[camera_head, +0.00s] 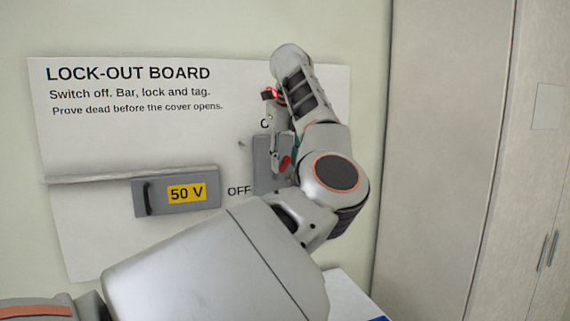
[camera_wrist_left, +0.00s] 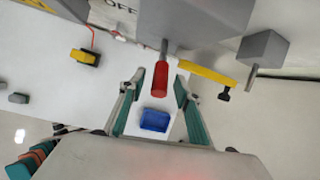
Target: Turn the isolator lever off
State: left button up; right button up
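The isolator is a grey box (camera_head: 265,165) on the lock-out board (camera_head: 100,135), largely hidden behind my left arm in the head view. Its lever has a red grip (camera_head: 285,163) on a metal rod; the grip (camera_wrist_left: 160,80) also shows in the left wrist view. My left gripper (camera_head: 279,155) is at the lever, partly hidden by its own wrist. In the left wrist view its two teal-lined fingers (camera_wrist_left: 158,88) are spread, one to each side of the red grip, with gaps visible. The OFF label (camera_head: 239,191) is left of the box. My right gripper is not in view.
A grey box with a "50 V" label (camera_head: 187,192) and handle is on the board's left. A yellow bar (camera_wrist_left: 205,72) is beside the lever. A yellow block (camera_wrist_left: 85,56) hangs on a red cord. A blue object (camera_wrist_left: 155,120) lies below. A tall cabinet (camera_head: 440,130) stands right.

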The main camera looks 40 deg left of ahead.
pick_arm(q)
jog(key=shift+w+a+f, duration=0.1)
jog(key=shift+a+f, duration=0.1)
jog(key=shift+f, duration=0.35)
grip_shut()
